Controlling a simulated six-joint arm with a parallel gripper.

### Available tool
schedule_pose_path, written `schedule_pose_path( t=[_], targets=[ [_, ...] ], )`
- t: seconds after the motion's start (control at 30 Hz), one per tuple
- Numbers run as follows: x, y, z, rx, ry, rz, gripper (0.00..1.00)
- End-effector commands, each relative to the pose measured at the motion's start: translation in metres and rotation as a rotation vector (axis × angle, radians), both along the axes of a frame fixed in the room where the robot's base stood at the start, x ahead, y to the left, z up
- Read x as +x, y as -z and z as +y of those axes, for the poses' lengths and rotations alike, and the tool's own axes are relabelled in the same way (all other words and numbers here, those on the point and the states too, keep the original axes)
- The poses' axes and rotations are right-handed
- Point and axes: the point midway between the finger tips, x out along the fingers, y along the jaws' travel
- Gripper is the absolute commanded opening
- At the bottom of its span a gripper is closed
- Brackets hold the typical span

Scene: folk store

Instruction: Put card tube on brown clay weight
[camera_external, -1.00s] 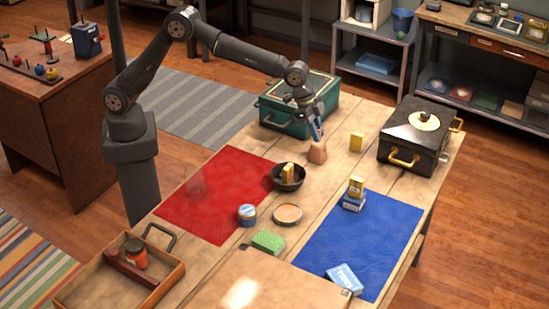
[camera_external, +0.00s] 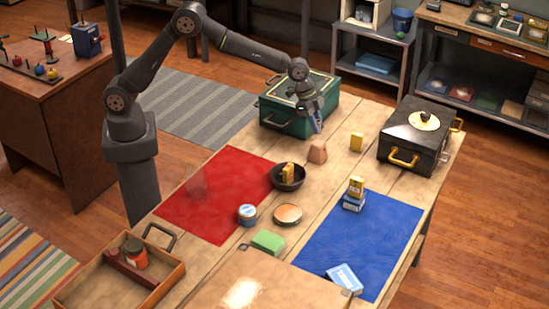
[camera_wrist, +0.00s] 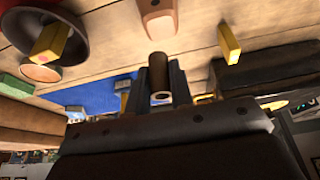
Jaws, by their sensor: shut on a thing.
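The card tube (camera_wrist: 160,82) is a short brown hollow cylinder in the wrist view, its open end facing the camera. My gripper (camera_wrist: 159,88) is shut on it, with a dark finger on each side. In the external view my gripper (camera_external: 317,128) hangs just above and behind the brown clay weight, apart from it; the tube is hard to make out there. The brown clay weight (camera_external: 317,153) is a tan block with a narrower top, standing on the table. It also shows at the top of the wrist view (camera_wrist: 159,15), partly cut off.
A dark bowl (camera_external: 276,182) holding a yellow box (camera_external: 288,172) stands left of the weight. Another yellow box (camera_external: 356,142) stands to its right. A green case (camera_external: 318,95) is behind my gripper, a black case (camera_external: 384,151) at right.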

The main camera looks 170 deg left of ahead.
Motion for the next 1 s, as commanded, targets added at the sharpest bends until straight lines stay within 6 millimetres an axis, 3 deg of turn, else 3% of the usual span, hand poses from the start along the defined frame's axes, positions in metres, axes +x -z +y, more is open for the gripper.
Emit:
schedule_pose_path(
  t=[0.23, 0.47, 0.83, 0.87, 0.93, 1.0],
  targets=[
    [-0.006, 0.014, 0.008, -0.001, 0.001, 0.0, 0.0],
    [-0.006, 0.045, 0.008, -0.001, 0.0, 0.001, 0.0],
    [-0.006, 0.049, 0.008, -0.001, 0.0, 0.001, 0.0],
    [-0.005, 0.049, 0.008, -0.001, 0.0, 0.001, 0.24],
    [-0.006, 0.049, 0.008, -0.001, 0.0, 0.001, 0.38],
    [-0.005, 0.049, 0.008, -0.001, 0.0, 0.001, 0.42]
  ],
)
